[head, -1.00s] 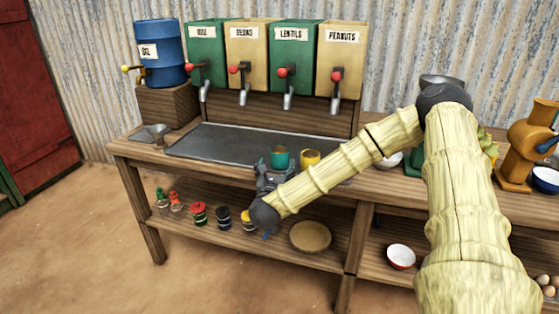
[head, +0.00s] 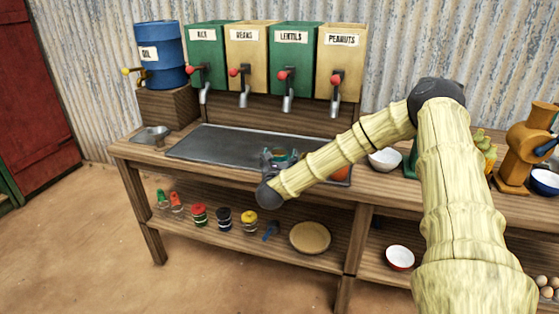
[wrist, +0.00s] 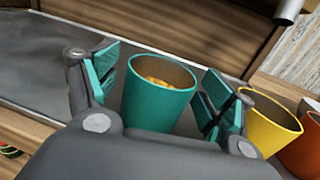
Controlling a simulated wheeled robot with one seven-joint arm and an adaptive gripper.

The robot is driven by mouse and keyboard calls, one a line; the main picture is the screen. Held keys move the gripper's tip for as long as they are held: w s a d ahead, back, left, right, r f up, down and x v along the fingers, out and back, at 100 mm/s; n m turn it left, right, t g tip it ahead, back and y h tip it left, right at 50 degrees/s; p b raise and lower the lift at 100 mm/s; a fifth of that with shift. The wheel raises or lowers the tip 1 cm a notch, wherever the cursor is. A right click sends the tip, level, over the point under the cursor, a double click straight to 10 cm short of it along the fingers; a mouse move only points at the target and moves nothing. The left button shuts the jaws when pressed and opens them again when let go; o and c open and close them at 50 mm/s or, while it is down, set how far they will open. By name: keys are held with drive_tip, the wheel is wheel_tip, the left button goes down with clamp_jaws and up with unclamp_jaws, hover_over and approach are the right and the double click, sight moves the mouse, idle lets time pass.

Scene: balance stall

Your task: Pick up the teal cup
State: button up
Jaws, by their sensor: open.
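The teal cup (wrist: 158,108) stands upright on the grey metal tray (head: 215,145), with something orange-yellow inside it. My gripper (wrist: 163,88) is open, with one teal-padded finger on each side of the cup. A narrow gap shows between the cup and each finger in the wrist view. In the head view my gripper (head: 281,158) hides most of the teal cup, leaving a bit of its rim in sight. A yellow cup (wrist: 272,128) stands just to the right of the right finger.
An orange cup (wrist: 302,150) stands beyond the yellow one. Dispensers with red-knobbed taps, such as the lentils box (head: 292,60), stand behind the tray. A white bowl (head: 384,160) is to the right. The tray's left part is clear.

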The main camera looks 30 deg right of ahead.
drive_tip(key=c, duration=1.2)
drive_tip(key=shift+r, duration=0.1)
